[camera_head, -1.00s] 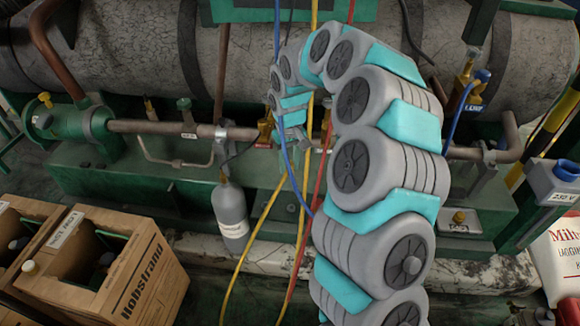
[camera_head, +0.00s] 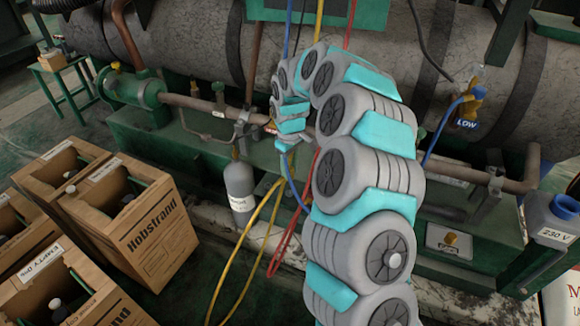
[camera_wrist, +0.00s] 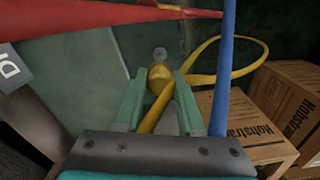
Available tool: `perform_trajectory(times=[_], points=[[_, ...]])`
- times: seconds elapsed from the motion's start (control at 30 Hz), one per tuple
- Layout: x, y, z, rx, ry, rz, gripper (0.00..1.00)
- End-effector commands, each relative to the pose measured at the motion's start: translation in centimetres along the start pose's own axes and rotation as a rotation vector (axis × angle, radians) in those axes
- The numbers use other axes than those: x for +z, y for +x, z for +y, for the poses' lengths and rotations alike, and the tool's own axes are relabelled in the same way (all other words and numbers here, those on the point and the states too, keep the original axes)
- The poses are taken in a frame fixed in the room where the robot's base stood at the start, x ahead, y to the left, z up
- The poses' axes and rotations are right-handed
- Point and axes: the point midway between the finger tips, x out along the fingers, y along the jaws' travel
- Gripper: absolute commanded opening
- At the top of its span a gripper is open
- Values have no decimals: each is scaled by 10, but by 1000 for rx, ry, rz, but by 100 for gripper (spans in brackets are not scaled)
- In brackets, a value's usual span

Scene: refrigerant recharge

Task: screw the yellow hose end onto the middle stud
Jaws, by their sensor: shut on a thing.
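In the wrist view, my gripper (camera_wrist: 160,88) has its two green fingers shut on the yellow hose end (camera_wrist: 158,78). The yellow hose runs back between the fingers and loops off to the right. Just beyond the hose end is a small round grey stud-like piece (camera_wrist: 160,53) on a green panel; the hose end appears apart from it. I cannot tell whether this is the middle stud. In the head view, my gripper (camera_head: 286,143) is low in front of the green frame, and the hose end is hidden. The yellow hose (camera_head: 245,235) hangs below it.
A blue hose (camera_wrist: 228,70) crosses close on the right in the wrist view, and a red hose (camera_wrist: 70,20) crosses above. A grey cylinder (camera_head: 239,183) hangs left of my gripper. Cardboard boxes (camera_head: 150,240) stand on the floor at left.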

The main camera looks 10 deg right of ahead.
Motion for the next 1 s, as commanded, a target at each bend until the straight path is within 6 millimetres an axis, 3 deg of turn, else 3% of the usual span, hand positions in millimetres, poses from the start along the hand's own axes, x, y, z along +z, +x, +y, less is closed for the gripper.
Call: perform_trajectory(times=[0.53, 1.0], points=[[0, 51, 0, -1, 1, -1, 0], [1, 48, 0, 0, 2, 0, 0]])
